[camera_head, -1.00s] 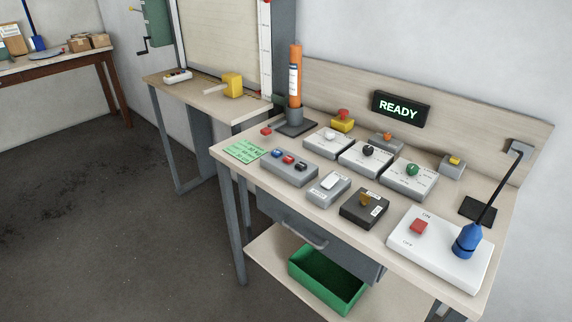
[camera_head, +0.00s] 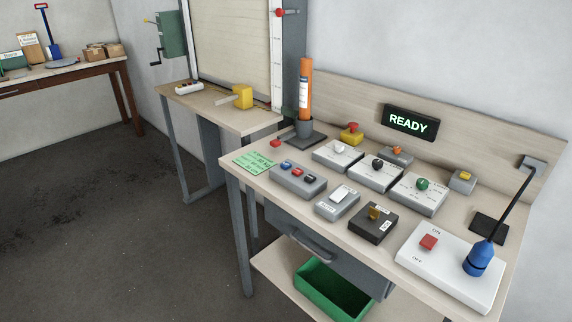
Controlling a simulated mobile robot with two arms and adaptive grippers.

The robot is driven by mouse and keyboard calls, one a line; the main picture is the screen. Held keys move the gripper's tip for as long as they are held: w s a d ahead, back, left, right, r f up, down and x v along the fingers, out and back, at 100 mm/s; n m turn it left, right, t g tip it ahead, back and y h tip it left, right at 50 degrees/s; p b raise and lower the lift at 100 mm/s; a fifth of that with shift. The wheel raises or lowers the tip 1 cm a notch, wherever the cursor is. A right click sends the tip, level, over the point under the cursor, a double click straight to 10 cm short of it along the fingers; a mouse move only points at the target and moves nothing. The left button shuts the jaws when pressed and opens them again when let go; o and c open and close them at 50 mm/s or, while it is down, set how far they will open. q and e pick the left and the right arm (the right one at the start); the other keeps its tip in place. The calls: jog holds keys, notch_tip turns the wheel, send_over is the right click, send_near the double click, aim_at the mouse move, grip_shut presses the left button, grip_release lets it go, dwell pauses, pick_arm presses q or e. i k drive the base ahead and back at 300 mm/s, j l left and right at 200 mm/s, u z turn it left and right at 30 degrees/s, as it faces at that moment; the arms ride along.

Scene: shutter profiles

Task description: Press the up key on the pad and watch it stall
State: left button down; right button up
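A grey pad (camera_head: 298,180) with blue and red keys lies at the front left of the bench, beside a green note (camera_head: 256,162). I cannot tell which of these is the pad with the up key, as the labels are too small to read. A lit sign (camera_head: 409,122) on the backboard reads READY. Neither of my grippers shows in this view.
The bench (camera_head: 233,175) also carries dial boxes (camera_head: 375,174), a black switch box (camera_head: 373,222), a white ON/OFF box (camera_head: 449,265) with a blue plug (camera_head: 478,259), and an upright orange tube (camera_head: 305,88). A green bin (camera_head: 333,291) sits below. Floor (camera_head: 120,220) at left is clear.

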aim_at(285, 166)
jog(key=i+j+z, duration=0.1)
jog(key=j, duration=0.2)
jog(key=i+j+z, duration=0.1)
jog(key=j, duration=0.25)
jog(key=i+j+z, duration=0.1)
jog(key=i+j, duration=0.15)
jog(key=i+j+z, duration=0.1)
jog(key=j, duration=0.35)
jog(key=i+j+z, duration=0.1)
jog(key=j, duration=0.25)
jog(key=i, duration=0.05)
